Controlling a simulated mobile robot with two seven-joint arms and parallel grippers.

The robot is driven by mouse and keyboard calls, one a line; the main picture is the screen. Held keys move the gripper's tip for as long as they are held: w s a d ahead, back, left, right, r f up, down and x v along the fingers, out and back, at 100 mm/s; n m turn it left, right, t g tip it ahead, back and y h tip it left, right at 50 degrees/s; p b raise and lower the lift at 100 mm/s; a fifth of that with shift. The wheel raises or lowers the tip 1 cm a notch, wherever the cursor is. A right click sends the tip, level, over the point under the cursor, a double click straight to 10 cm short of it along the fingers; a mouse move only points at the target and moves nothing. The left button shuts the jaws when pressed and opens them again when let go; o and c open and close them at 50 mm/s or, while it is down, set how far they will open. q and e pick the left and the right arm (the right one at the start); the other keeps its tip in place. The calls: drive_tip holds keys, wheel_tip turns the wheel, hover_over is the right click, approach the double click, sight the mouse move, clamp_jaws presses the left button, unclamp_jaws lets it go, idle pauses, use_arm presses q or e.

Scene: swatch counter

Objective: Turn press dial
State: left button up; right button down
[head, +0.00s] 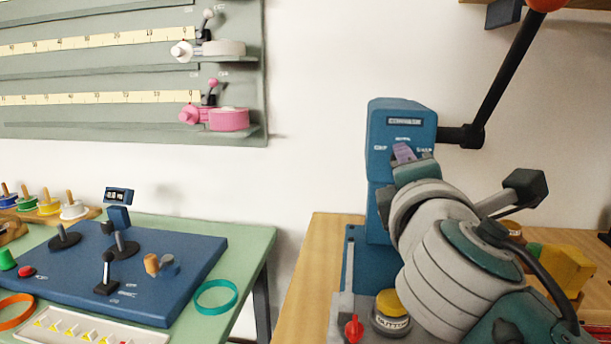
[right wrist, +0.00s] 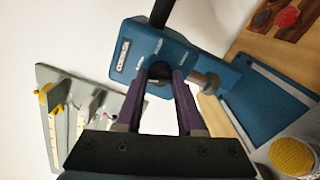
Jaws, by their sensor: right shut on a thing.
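The blue press (head: 401,118) stands on the wooden counter at the right of the head view, and it fills the upper middle of the right wrist view (right wrist: 200,72). Its dial (right wrist: 158,73) is a dark round knob on the front face, partly covered by my fingers. My right gripper (head: 403,152) reaches up to the front of the press. In the right wrist view its purple fingers (right wrist: 160,84) are closed around the dial, one on each side. The dial's setting is hard to read. My left gripper is not in view.
A black lever (head: 507,75) with an orange knob rises from the press's right side. A yellow-lidded jar (head: 391,310) and a red knob (head: 354,327) sit beneath my right arm. A green table (head: 251,246) with a blue panel (head: 190,270) stands left.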

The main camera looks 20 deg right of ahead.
drive_tip(key=shift+m+b, duration=0.85)
drive_tip(key=shift+m, duration=0.85)
drive_tip(key=c, duration=0.5)
unclamp_jaws()
drive_tip(key=shift+s+a, duration=0.1)
drive_tip(key=b+v, duration=0.1)
drive_tip(key=v, duration=0.8)
drive_tip(key=shift+s+a+b, duration=0.15)
drive_tip(key=shift+s+b, duration=0.15)
drive_tip(key=shift+s, duration=0.05)
